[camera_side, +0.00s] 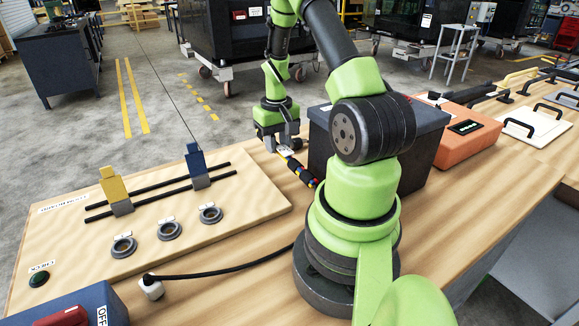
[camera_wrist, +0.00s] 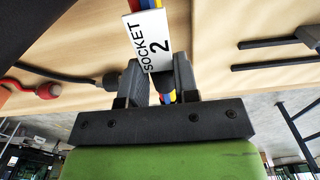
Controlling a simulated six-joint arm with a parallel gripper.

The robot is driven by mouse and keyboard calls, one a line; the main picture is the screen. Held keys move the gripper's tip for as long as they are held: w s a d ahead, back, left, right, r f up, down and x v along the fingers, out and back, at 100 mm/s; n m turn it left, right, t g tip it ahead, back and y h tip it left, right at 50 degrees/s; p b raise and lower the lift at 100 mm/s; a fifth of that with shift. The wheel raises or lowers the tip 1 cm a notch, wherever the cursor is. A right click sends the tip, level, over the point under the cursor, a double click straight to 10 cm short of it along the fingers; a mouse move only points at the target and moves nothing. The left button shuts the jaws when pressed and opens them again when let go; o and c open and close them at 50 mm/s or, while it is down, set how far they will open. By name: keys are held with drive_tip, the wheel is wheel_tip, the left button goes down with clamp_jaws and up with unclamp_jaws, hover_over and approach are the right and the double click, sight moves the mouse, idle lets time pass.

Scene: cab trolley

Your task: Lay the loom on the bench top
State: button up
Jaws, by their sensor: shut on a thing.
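The loom (camera_side: 301,172) is a bundle of red, yellow and blue wires with black sleeves. It runs from my gripper (camera_side: 284,147) toward my arm's base, beside the dark grey box. My gripper (camera_wrist: 159,80) is shut on the loom; coloured wire (camera_wrist: 150,4) shows beyond and between the fingers in the wrist view. A white tag reading "SOCKET 2" (camera_wrist: 148,42) sits at the fingers and covers part of the loom. The bench top (camera_side: 262,274) is light wood. I cannot tell whether the loom touches it.
The dark grey box (camera_side: 425,135) stands close right of my gripper, with an orange case (camera_side: 468,138) beyond. A raised wooden board (camera_side: 75,240) at left carries two rails, a yellow and a blue lever, and three ring sockets (camera_side: 169,230). A black cable (camera_side: 215,271) crosses the front bench.

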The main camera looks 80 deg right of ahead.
sight(278, 172)
drive_tip(key=shift+f, duration=2.6)
drive_tip(key=shift+f, duration=0.1)
drive_tip(key=o, duration=1)
